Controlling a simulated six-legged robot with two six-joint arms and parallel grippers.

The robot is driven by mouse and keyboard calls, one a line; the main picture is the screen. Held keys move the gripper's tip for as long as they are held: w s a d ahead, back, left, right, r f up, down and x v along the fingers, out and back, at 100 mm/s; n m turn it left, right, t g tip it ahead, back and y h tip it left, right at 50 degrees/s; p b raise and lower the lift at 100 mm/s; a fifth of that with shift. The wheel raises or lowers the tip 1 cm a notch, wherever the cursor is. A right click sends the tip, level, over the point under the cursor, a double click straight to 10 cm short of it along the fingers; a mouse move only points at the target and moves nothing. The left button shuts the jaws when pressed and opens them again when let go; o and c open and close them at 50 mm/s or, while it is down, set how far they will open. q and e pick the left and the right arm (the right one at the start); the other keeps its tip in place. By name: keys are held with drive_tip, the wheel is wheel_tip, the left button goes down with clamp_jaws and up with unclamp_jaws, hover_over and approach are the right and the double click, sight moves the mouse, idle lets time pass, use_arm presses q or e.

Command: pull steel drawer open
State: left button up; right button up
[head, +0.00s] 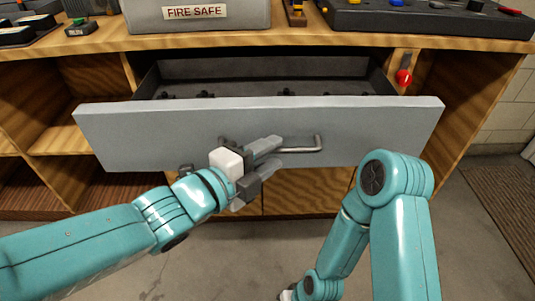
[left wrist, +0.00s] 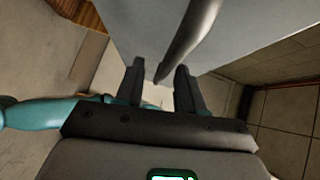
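The steel drawer (head: 150,135) is a wide grey drawer under the workbench top. It stands pulled out, with its dark interior showing behind the front panel. A bar handle (head: 305,149) sits on the front panel; its left part is hidden by my gripper. My left gripper (head: 275,152) is at the handle, with its fingers apart. In the left wrist view the handle (left wrist: 190,40) runs toward the gap between the open fingers (left wrist: 160,85); I cannot tell whether they touch it. My right arm hangs at the lower right, and its fingers are out of the picture.
The wooden workbench (head: 100,42) holds a grey "FIRE SAFE" box (head: 195,14) and a black console (head: 420,18). A red knob (head: 403,77) is on the frame right of the drawer. Open wooden shelves (head: 55,135) are at left. The floor in front is clear.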

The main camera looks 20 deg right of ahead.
use_arm(q)
drive_tip(key=shift+r, duration=0.1)
drive_tip(key=p+v, duration=0.4)
drive_tip(key=v, duration=1.2)
drive_tip(key=shift+s+a+p, duration=0.15)
drive_tip(key=shift+s+p, duration=0.05)
drive_tip(key=shift+p, duration=0.2)
